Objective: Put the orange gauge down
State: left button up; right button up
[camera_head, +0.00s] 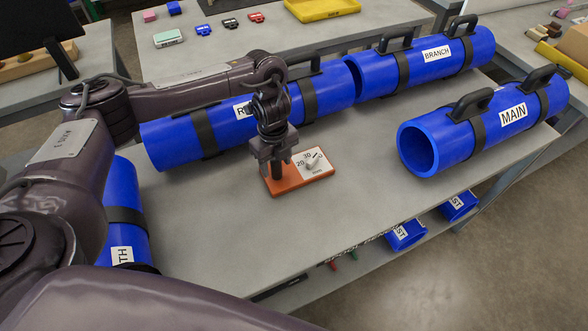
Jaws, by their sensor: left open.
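The orange gauge (318,168) lies flat on the grey cart top, with a white dial face marked 20 and 30 and a dark needle. My left gripper (276,172) points down over the gauge's left part and hides some of it. The gripper is open, its fingers close to the orange body; I cannot tell whether they touch it. My right gripper is not in view.
Blue pipes with black straps lie behind the gauge: one partly hidden (170,143), BRANCH (478,45) and MAIN (430,140) at right. The cart top (220,220) in front is clear. Short blue TEST pieces (405,235) sit below.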

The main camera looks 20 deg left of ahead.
pick_arm(q)
jog(key=c, duration=1.1)
grip_shut()
jog(key=shift+r, duration=0.15)
notch_tip(320, 180, up, 20)
jog(key=p, duration=0.4)
jog(key=shift+p, duration=0.4)
